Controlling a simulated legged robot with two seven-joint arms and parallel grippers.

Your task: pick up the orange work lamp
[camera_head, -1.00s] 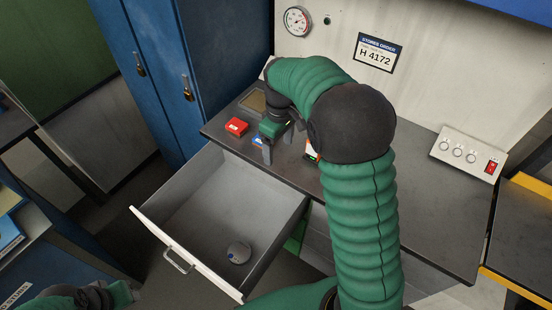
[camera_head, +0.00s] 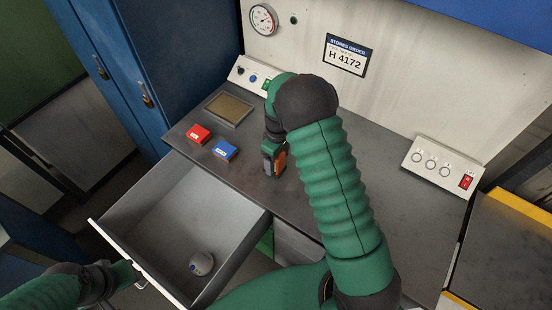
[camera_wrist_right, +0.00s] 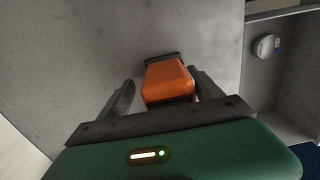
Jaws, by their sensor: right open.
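The orange work lamp (camera_wrist_right: 168,82) stands on the worktop, between the two fingers of my right gripper (camera_wrist_right: 163,77) in the right wrist view. The fingers are open, with a gap on the left side of the lamp; the right finger is close to it. In the head view the lamp (camera_head: 281,161) is partly hidden by my right gripper (camera_head: 271,168) and arm. My left gripper (camera_head: 128,275) is low at the left, by the handle of the open drawer; its fingers are not clear.
The open drawer (camera_head: 120,235) holds a round whitish object (camera_head: 202,263). A red box (camera_head: 198,134), a blue box (camera_head: 224,150) and a shallow tray (camera_head: 228,109) are on the worktop (camera_head: 400,210). A switch box (camera_head: 440,165) stands at the right. The worktop's right part is clear.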

